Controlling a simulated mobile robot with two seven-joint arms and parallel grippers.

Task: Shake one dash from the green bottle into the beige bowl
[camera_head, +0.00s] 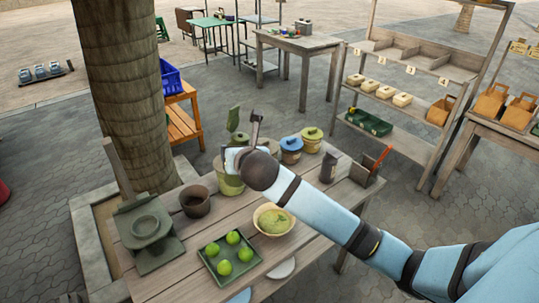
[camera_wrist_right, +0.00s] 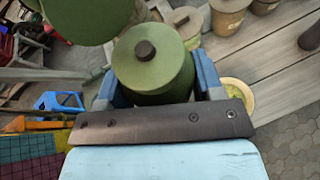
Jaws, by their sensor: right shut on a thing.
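The green bottle (camera_wrist_right: 155,62) shows from above in the right wrist view, a green cylinder with a dark knob on top. My right gripper (camera_wrist_right: 155,88) is shut on it, with a blue finger on each side. In the head view my right gripper (camera_head: 232,158) is over the back left part of the table, and the bottle is largely hidden there. The beige bowl (camera_head: 259,226) holds something green and stands in front and to the right of the gripper. Its edge also shows in the right wrist view (camera_wrist_right: 249,91). My left gripper is not in view.
On the wooden table, a green tray (camera_head: 222,272) with several green fruits is in front of the bowl. A brown pot (camera_head: 195,201) and a grey-green stand (camera_head: 150,232) are to the left. Lidded pots (camera_head: 291,150) stand behind. A tree trunk (camera_head: 125,90) rises at the left.

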